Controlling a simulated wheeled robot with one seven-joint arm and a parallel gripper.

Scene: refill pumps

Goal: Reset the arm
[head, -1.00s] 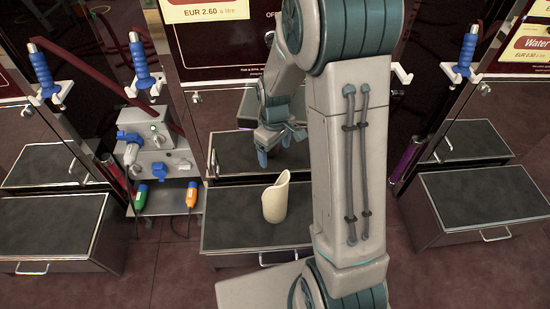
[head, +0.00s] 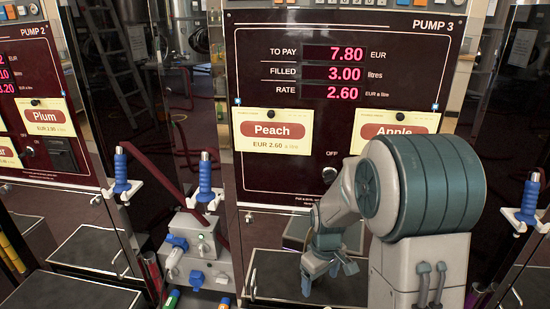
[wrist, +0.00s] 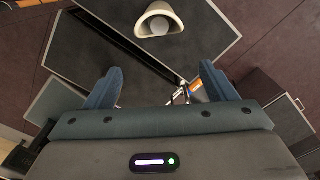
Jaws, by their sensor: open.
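My gripper (head: 328,276) hangs in front of Pump 3 in the head view, pointing down, with my arm folded above and to the right of it. In the wrist view its two blue fingers (wrist: 157,88) are wide apart with nothing between them. A cream jug (wrist: 158,20) stands on the dark platform top (wrist: 115,55) beyond the fingertips, apart from them. The wrist view looks into its mouth, where something pale shows inside. The jug is out of the head view now.
Pump 3's panel (head: 345,200) reads 7.80 to pay, 3.00 litres filled, rate 2.60, with Peach (head: 272,130) and Apple (head: 393,131) labels. A grey box with blue connectors (head: 196,250) stands left of my gripper. Blue-handled nozzles (head: 205,178) hang between the pumps.

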